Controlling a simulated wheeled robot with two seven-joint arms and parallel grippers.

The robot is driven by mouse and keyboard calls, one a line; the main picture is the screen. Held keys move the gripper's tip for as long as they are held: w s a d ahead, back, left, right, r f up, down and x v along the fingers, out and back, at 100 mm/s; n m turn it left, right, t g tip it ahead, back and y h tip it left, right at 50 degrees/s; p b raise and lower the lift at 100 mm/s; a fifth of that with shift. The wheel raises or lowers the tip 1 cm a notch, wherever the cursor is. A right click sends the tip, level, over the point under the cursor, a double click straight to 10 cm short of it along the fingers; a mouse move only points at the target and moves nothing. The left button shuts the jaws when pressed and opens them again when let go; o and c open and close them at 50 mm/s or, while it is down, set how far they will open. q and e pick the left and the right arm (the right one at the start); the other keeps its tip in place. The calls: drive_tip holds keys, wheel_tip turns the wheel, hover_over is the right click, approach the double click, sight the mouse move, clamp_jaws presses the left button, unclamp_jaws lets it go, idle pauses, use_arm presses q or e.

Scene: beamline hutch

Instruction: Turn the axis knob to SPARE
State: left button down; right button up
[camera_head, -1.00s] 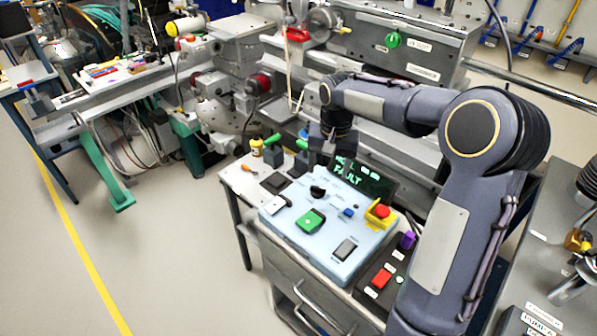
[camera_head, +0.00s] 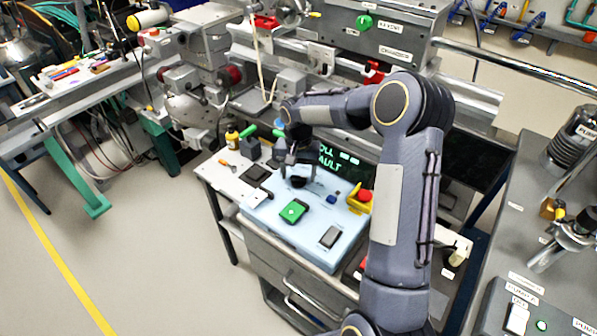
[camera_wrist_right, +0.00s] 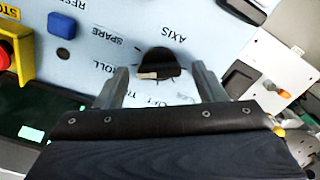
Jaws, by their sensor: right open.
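The axis knob (camera_wrist_right: 158,64) is a black round knob with a pale pointer mark, on the light blue control panel (camera_wrist_right: 100,20). In the right wrist view the words AXIS, SPARE and part of ROLL are printed around it. In the head view the knob (camera_head: 298,182) shows just below my right gripper (camera_head: 297,163). In the wrist view my right gripper (camera_wrist_right: 160,82) is open, its two fingers on either side of the knob; I cannot tell whether they touch it. The display (camera_head: 345,165) reads ROLL and FAULT, partly hidden by my arm. My left gripper is out of view.
Green-handled items and a yellow bottle (camera_head: 232,136) stand behind on the left. Beamline hardware is close behind.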

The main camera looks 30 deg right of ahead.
drive_tip(key=c, duration=1)
drive_tip(key=shift+m, duration=0.4)
drive_tip(key=shift+b, duration=0.4)
drive_tip(key=m, duration=0.2)
drive_tip(key=shift+m+b, duration=0.3)
drive_tip(key=shift+b, duration=0.05)
drive_tip(key=shift+m, duration=2.2)
